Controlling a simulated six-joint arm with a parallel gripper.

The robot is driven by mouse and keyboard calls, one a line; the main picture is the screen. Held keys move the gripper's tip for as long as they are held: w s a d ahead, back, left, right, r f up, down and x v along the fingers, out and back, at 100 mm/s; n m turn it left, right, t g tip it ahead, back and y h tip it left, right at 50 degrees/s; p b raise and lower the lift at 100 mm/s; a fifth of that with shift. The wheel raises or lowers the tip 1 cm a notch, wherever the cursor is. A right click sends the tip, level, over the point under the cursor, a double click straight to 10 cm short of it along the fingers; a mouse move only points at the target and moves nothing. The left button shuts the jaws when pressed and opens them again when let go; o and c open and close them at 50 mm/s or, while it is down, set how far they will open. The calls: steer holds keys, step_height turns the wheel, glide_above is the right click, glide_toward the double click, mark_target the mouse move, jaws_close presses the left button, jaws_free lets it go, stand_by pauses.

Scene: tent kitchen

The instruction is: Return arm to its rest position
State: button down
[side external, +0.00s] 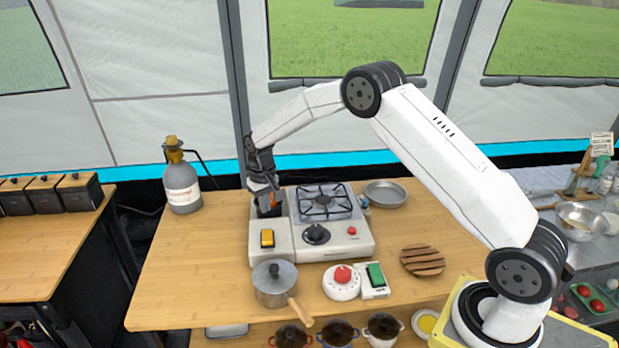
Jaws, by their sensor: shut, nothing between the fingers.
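My gripper (266,188) hangs at the end of my white arm, pointing down over the left part of the camp stove (342,244). It is shut. It is in front of or just above a dark recess at the back left of the stove; I cannot tell whether it touches anything there. My arm reaches across from its base at the lower right, with its elbow raised high over the table.
A grey bottle (183,187) stands left of the stove. A lidded pot (275,285), red knob (342,280) and green switch (376,275) sit in front. A metal pan (384,194) and slatted wooden trivet (422,260) lie right.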

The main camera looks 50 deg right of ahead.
steer(key=s+a+r+n+t, duration=0.1)
steer(key=s+a+r, duration=0.1)
steer(key=s, duration=0.7)
steer(key=s+a+r+n, duration=0.1)
steer(key=s+a+r, duration=0.1)
steer(key=s, duration=0.7)
steer(key=s+a+r+n+t, duration=0.1)
steer(key=s+a+r, duration=0.1)
steer(key=s, duration=0.7)
steer(key=shift+s+a+r+t, duration=0.2)
steer(key=shift+s+t, duration=0.1)
steer(key=shift+s, duration=0.1)
